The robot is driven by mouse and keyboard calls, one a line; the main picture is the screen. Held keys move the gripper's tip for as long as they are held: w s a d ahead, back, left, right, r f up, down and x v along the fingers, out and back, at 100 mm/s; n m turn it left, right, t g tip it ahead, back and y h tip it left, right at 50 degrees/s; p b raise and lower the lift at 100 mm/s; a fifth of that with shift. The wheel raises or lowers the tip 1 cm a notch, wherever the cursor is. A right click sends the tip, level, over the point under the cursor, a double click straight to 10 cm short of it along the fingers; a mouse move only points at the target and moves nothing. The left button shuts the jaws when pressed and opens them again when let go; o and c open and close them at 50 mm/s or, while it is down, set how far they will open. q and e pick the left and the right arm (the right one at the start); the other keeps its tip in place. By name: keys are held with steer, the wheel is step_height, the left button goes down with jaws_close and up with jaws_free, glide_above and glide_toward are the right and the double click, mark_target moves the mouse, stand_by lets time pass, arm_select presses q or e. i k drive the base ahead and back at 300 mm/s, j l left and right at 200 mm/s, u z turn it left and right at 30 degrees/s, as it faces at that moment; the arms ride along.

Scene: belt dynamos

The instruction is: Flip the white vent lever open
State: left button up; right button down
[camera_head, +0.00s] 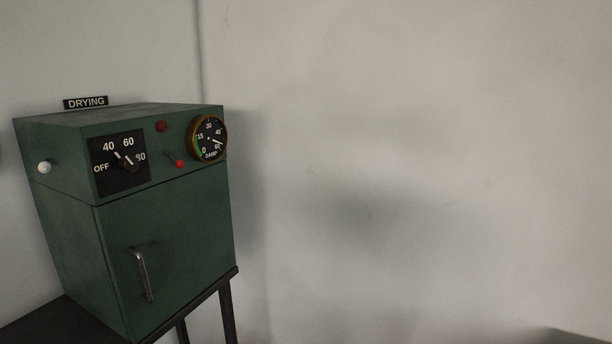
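A small white knob, the tip of the white vent lever (44,167), sits on the left side face of the green drying cabinet (170,235). Only the ball end shows clearly; a short dark stem seems to run from it to the cabinet. I cannot tell from its pose whether the vent is open. Neither of my grippers is in the camera_head view.
The cabinet front has a temperature dial (126,166), a red-tipped lever (179,163), a dark red lamp (161,127), a damp gauge (208,138) and a door handle (140,275). The cabinet rests on a dark stand (229,305). Bare wall fills the right.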

mark_target(44, 167)
steer(key=u, duration=1.45)
steer(key=i+j+u, duration=0.1)
